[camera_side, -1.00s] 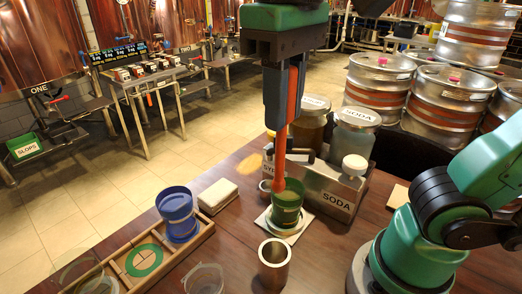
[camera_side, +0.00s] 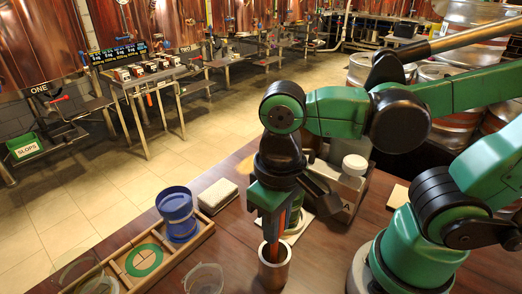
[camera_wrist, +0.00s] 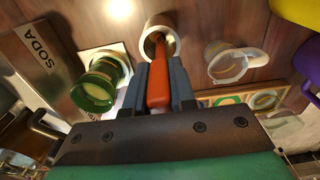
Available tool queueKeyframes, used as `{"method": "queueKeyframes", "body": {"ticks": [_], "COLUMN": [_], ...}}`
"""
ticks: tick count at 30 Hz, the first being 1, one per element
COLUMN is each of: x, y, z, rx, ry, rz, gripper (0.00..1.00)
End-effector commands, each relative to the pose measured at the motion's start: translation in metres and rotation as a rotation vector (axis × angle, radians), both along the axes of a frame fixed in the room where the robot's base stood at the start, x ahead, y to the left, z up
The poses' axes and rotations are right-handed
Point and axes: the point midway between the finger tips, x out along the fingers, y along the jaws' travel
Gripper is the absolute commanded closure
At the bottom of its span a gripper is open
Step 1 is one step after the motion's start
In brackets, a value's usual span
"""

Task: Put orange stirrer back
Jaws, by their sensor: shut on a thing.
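The orange stirrer (camera_wrist: 159,85) is held upright between the fingers of my gripper (camera_wrist: 160,88), which is shut on it. Its far end reaches into the mouth of the steel cup (camera_wrist: 151,44) in the wrist view. In the side view, my gripper (camera_side: 271,236) is right above the steel cup (camera_side: 273,271), and a strip of the stirrer shows beside the fingers. The green cup (camera_wrist: 98,84) stands on a white coaster (camera_wrist: 122,50), left of the stirrer in the wrist view. In the side view it is mostly hidden behind my gripper.
A clear cup (camera_side: 204,279) stands left of the steel cup. A wooden tray (camera_side: 192,247) holds a blue cup stack (camera_side: 177,214) and a green ring (camera_side: 144,260). A white block (camera_side: 217,196) lies behind. The steel SODA caddy (camera_wrist: 35,55) stands beyond the green cup.

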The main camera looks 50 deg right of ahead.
Motion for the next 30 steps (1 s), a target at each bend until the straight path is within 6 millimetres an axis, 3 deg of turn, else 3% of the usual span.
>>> {"method": "queueKeyframes", "body": {"ticks": [4,16,17,20,30], "x": [0.0,0.0,0.0,0.0,0.0], "y": [0.0,0.0,0.0,0.0,0.0], "z": [-0.012,-0.016,-0.016,-0.016,-0.015], "rx": [0.0,0.0,0.0,0.0,0.0], "ry": [0.0,0.0,0.0,0.0,0.0], "rz": [0.0,0.0,0.0,0.0,0.0], "gripper": [1.0,1.0,0.77,0.49,0.48]}}
